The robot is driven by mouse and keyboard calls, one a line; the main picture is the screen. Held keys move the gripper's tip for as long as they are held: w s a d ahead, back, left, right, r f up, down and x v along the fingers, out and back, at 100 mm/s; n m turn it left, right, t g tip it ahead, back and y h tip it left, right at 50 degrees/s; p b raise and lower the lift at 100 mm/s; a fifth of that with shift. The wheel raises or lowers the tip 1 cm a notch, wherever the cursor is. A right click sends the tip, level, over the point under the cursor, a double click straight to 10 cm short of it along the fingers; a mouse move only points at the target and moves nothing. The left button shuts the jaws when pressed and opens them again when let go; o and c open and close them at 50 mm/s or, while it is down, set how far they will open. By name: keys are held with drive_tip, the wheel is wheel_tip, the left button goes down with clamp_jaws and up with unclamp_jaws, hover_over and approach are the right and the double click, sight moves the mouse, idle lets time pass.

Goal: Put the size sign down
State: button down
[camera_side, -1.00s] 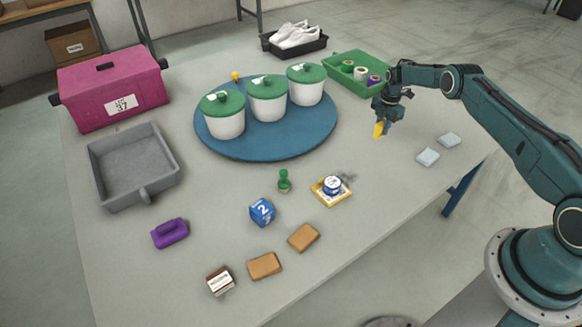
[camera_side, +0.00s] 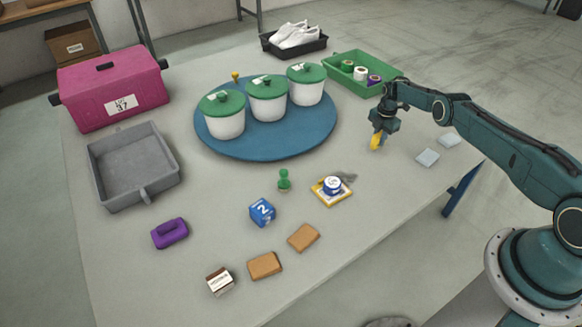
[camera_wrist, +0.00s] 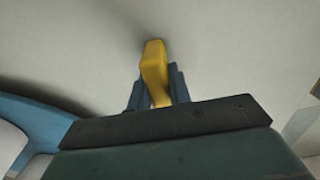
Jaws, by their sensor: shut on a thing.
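The yellow piece, which I take for the size sign (camera_side: 375,142), is between the fingers of my gripper (camera_side: 379,133), at the right part of the table. In the wrist view the size sign (camera_wrist: 154,62) sticks out beyond the two dark blue fingers of my gripper (camera_wrist: 156,88), which are shut on it. Its far end is close to the grey tabletop, with a soft shadow beside it. I cannot tell whether it touches the table. No marking on it can be read.
Two pale square pads (camera_side: 428,157) lie right of my gripper. A green tray (camera_side: 338,82) with rolls stands behind it. The blue round board (camera_side: 270,151) with lidded pots is to the left. A yellow-edged card (camera_side: 322,196) bears a round blue-and-white item. Bare tabletop lies in front of my gripper.

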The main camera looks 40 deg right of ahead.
drive_tip(key=shift+f, duration=0.5)
drive_tip(key=c, duration=1.3)
unclamp_jaws()
drive_tip(key=shift+r, duration=0.2)
drive_tip(key=shift+r, duration=5.8)
